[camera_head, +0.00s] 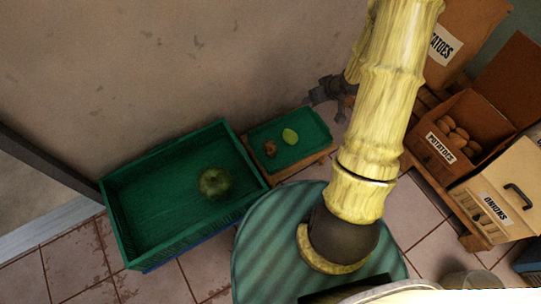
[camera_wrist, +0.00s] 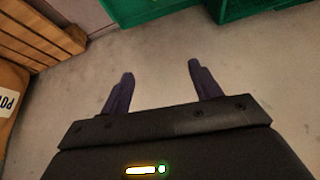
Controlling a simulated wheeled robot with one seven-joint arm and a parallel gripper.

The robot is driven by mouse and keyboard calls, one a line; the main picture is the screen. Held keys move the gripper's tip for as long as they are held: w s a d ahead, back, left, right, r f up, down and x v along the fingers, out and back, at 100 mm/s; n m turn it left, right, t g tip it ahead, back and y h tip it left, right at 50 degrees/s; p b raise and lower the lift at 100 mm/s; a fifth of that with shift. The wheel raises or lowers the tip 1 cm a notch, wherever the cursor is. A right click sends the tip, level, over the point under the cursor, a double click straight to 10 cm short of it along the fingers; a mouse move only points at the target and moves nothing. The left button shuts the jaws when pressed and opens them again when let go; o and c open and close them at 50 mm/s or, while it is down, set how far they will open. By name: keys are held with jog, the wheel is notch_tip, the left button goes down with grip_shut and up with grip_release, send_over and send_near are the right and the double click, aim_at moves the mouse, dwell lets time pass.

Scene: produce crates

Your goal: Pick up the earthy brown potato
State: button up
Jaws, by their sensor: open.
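A small brown lump (camera_head: 270,148), which looks like the earthy brown potato, lies in the small green tray (camera_head: 318,122). A yellow-green fruit (camera_head: 290,136) lies to its right in the same tray. In the head view my gripper (camera_head: 318,95) is near the wall, just beyond the tray's upper right corner and apart from the potato. The potato does not show in the wrist view.
A large green crate (camera_head: 112,215) holding a round green item (camera_head: 213,183) stands left of the tray. At right are a cardboard potato box (camera_head: 440,148), an onion box (camera_head: 515,175) and a potato sack (camera_head: 470,30). In the wrist view, a wooden crate (camera_wrist: 40,35) stands at upper left.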

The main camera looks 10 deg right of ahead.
jog(key=s+f+t+y+b, duration=0.1)
jog(key=s+f+y+b, duration=0.1)
jog(key=f+b, duration=0.6)
jog(key=s+f+y+b, duration=0.2)
jog(key=f+y+b, duration=0.3)
jog(key=f, duration=1.6)
jog(key=a+b, duration=0.1)
jog(key=b, duration=0.3)
jog(key=shift+s+f+t, duration=0.25)
jog(key=shift+s+t, duration=0.15)
jog(key=b, duration=0.7)
send_near(275, 148)
jog(key=x, duration=0.4)
jog(key=shift+w+f, duration=0.1)
jog(key=shift+f, duration=0.3)
jog(key=shift+w+a, duration=0.25)
jog(key=shift+w, duration=0.05)
